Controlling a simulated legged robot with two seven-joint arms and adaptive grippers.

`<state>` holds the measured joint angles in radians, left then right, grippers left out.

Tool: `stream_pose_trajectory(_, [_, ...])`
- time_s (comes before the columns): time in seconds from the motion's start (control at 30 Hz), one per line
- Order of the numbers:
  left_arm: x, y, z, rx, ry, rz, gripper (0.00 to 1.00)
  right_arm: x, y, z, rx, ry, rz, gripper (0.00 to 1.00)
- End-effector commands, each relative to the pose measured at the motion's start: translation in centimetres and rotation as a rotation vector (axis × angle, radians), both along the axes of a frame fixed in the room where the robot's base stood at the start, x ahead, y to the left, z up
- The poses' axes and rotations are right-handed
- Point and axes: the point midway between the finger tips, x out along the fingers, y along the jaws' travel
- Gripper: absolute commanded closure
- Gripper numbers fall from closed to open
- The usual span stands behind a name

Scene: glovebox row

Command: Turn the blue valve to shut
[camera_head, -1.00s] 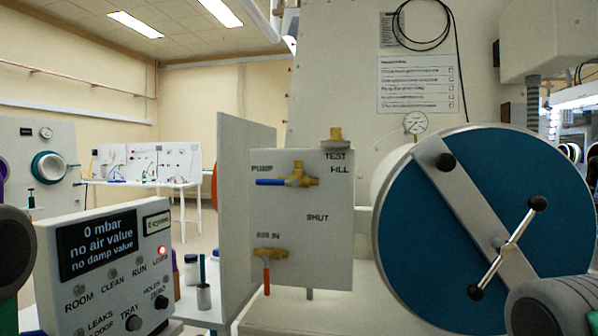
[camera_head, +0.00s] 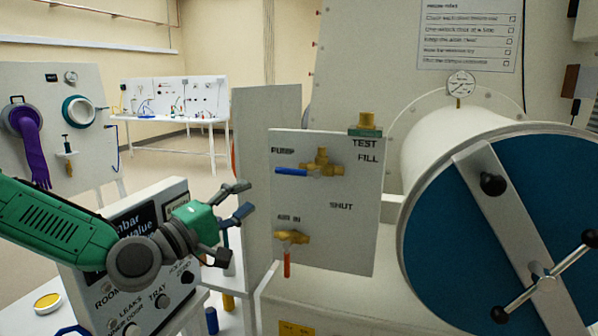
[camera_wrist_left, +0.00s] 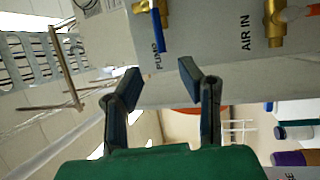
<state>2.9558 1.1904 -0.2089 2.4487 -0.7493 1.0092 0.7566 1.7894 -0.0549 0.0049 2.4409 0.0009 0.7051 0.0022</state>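The blue valve is a brass body (camera_head: 322,163) with a blue lever (camera_head: 288,171) on the upper part of a pale panel (camera_head: 338,240). In the left wrist view the blue lever (camera_wrist_left: 158,30) shows at the top, beyond the fingers. My left gripper (camera_head: 236,226) is left of the panel, lower than the lever and apart from it. Its fingers (camera_wrist_left: 160,70) are spread with nothing between them. My right gripper is out of view.
A brass AIR IN valve with a red lever (camera_head: 287,263) sits below on the same panel. A large blue round door (camera_head: 450,240) with a bar handle stands right. A control box (camera_head: 180,305) is behind my left arm. A side plate (camera_head: 258,120) stands left of the panel.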

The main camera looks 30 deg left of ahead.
Motion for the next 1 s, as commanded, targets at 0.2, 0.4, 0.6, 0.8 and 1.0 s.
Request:
stream_pose_trajectory(0.2, [2.5,-0.4,-0.1,0.005,0.005,0.000,0.67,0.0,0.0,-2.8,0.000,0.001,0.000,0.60])
stream_pose_trajectory(0.4, [5.4,-0.7,0.6,0.007,0.006,0.001,0.67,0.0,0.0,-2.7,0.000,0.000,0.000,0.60])
stream_pose_trajectory(0.6, [9.0,-1.3,1.4,0.006,0.005,-0.001,0.67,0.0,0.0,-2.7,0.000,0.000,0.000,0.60])
stream_pose_trajectory(0.8, [11.6,-1.8,2.0,0.004,0.004,0.000,0.67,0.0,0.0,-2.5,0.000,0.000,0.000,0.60])
stream_pose_trajectory(1.0, [12.5,-2.0,2.2,0.000,0.002,-0.001,0.67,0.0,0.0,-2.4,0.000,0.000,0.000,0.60])
